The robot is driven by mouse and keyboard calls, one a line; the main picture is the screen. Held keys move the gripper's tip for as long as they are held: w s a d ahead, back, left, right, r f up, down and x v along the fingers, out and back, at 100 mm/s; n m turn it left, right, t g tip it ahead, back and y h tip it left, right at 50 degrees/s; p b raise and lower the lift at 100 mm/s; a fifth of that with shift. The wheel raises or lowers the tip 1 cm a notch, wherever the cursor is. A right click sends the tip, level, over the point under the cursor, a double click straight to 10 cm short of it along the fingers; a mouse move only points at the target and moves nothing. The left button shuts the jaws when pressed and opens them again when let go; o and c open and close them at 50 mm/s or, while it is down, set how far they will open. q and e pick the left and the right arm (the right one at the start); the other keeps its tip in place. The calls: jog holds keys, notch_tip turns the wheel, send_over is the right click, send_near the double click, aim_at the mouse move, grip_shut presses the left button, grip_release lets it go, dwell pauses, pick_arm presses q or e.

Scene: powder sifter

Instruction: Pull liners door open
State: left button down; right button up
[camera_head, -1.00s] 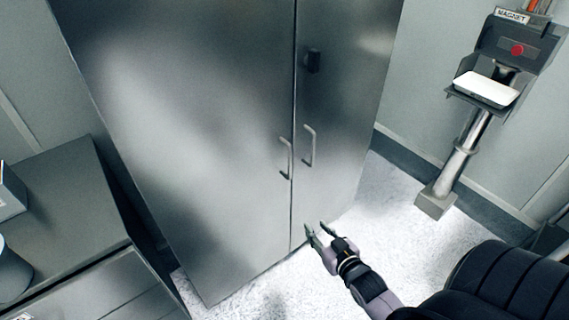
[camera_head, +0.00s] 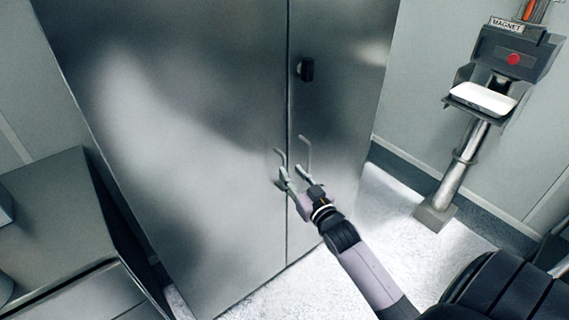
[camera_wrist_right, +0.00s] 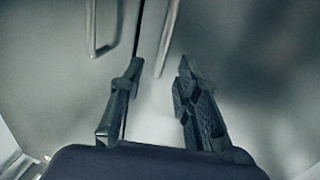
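A tall grey metal cabinet with two doors fills the middle of the head view; its left door (camera_head: 180,150) and right door (camera_head: 345,95) meet at a vertical seam. Each door has a bar handle, the left handle (camera_head: 279,155) and the right handle (camera_head: 308,152). My right gripper (camera_head: 290,171) is open at the handles' lower ends. In the right wrist view the gripper (camera_wrist_right: 155,75) is open with nothing between its fingers; the right handle (camera_wrist_right: 168,38) lies just ahead between the fingertips, and the left handle (camera_wrist_right: 92,28) is outside to the left. My left gripper is not in view.
A stand labelled magnet (camera_head: 497,60) with a white tray (camera_head: 483,99) is at the right. A grey counter (camera_head: 50,210) is at the left. Bare floor (camera_head: 395,215) lies at right.

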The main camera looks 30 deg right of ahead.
aim_at(285, 164)
jog(key=w, duration=0.5)
jog(key=shift+w+d, duration=0.25)
jog(key=shift+d, duration=0.1)
jog(key=shift+c, duration=0.4)
grip_shut()
